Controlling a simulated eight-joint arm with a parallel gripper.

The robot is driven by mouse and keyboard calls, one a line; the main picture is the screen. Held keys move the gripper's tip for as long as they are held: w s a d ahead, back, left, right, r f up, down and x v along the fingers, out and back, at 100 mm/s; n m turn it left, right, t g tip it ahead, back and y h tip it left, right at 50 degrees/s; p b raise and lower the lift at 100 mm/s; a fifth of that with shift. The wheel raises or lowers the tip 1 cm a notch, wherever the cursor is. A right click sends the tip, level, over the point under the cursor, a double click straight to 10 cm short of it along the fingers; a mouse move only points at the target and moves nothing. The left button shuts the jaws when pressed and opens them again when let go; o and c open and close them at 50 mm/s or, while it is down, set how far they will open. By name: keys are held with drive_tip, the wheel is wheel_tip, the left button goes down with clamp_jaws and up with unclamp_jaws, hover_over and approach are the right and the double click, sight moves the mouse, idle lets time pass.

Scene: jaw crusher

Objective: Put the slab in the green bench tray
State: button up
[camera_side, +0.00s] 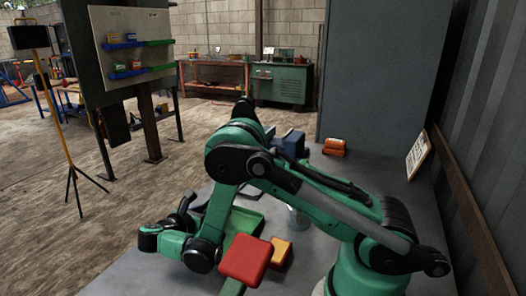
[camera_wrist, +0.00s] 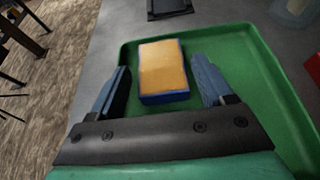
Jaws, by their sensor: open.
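A flat block with a yellow top and blue sides, which I take for the slab (camera_wrist: 163,66), lies inside the green tray (camera_wrist: 268,68) in the wrist view, towards its left half. My gripper (camera_wrist: 161,65) is open, with one blue finger on each side of the slab. A gap shows between each finger and the slab. In the side view part of the green tray (camera_side: 245,221) shows behind my arm. The slab and my fingertips cannot be made out there.
A red block (camera_side: 247,260) and a yellow block (camera_side: 281,252) stand close to the tray at the front. Orange items (camera_side: 334,147) and a framed card (camera_side: 418,155) are at the back of the bench. A dark object (camera_wrist: 169,8) lies beyond the tray.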

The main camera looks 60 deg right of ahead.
drive_tip(key=v, duration=0.9)
drive_tip(key=shift+a+r, duration=0.15)
drive_tip(key=shift+a, duration=0.2)
drive_tip(key=shift+r, duration=0.25)
drive_tip(key=s+r+m+t+y, duration=0.7)
drive_tip(key=m+y, duration=0.6)
drive_tip(key=m, duration=0.5)
drive_tip(key=shift+s+r+y, duration=0.3)
drive_tip(key=shift+s+r, duration=0.3)
drive_tip(key=shift+s, duration=0.05)
drive_tip(key=shift+a, duration=0.1)
